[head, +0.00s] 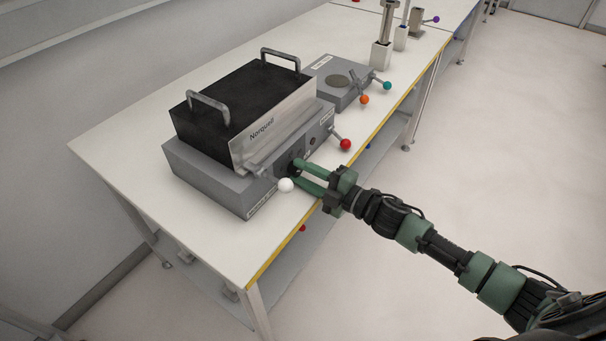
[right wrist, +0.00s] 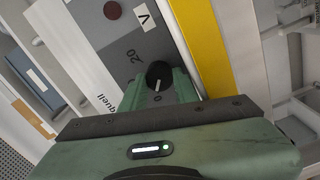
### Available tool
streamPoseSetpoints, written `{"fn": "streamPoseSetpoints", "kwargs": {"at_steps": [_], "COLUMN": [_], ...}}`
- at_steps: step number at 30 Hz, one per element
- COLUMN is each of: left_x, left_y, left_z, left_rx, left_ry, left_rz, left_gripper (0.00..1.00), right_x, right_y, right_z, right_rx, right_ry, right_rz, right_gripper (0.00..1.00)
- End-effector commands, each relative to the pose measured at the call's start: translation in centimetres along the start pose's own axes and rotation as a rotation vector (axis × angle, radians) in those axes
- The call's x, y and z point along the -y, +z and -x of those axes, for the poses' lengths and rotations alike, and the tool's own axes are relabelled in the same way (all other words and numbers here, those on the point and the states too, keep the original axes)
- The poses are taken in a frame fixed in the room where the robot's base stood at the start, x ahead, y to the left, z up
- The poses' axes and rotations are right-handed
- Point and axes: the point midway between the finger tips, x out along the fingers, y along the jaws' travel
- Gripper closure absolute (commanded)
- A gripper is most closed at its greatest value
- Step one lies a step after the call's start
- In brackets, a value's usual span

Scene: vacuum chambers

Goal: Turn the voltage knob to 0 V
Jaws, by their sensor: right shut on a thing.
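The voltage knob (right wrist: 158,74) is a round black knob with a white pointer line, on the grey front panel of the power unit (head: 208,178). In the right wrist view a "V" label and the marks "20" and "0" are beside it. The pointer line lies on the side toward the "0", at or close to it. My right gripper (head: 295,171) reaches the panel in the head view, with its two green fingers on either side of the knob, shut on it. The fingers partly hide the knob in the head view. My left gripper is not in view.
A black box with two handles (head: 243,98) sits on the unit. Levers with a white ball (head: 286,185) and a red ball (head: 345,144) stick out near my fingers. A second grey unit (head: 338,82) stands behind on the white table (head: 125,142). Floor to the right is clear.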

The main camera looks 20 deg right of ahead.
Motion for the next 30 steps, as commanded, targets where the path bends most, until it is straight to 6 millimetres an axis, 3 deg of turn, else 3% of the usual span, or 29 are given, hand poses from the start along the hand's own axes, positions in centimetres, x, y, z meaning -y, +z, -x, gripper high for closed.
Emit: {"fn": "streamPoseSetpoints", "kwargs": {"at_steps": [10,27,28,30], "left_x": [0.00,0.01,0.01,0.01], "left_y": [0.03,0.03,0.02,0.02], "left_z": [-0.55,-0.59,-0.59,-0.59], "left_rx": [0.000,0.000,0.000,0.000], "left_ry": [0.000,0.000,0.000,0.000], "left_rz": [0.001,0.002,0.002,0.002], "left_gripper": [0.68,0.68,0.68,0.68], "right_x": [-0.06,-0.07,-0.07,-0.05], "right_y": [0.01,0.00,0.00,0.00], "right_z": [-0.01,-0.01,-0.01,-0.01], "right_rx": [0.000,0.000,0.000,0.000], "right_ry": [0.003,0.002,0.002,0.002], "right_rz": [0.147,0.176,0.176,0.176], "right_gripper": [1.00,1.00,0.61,0.49]}}
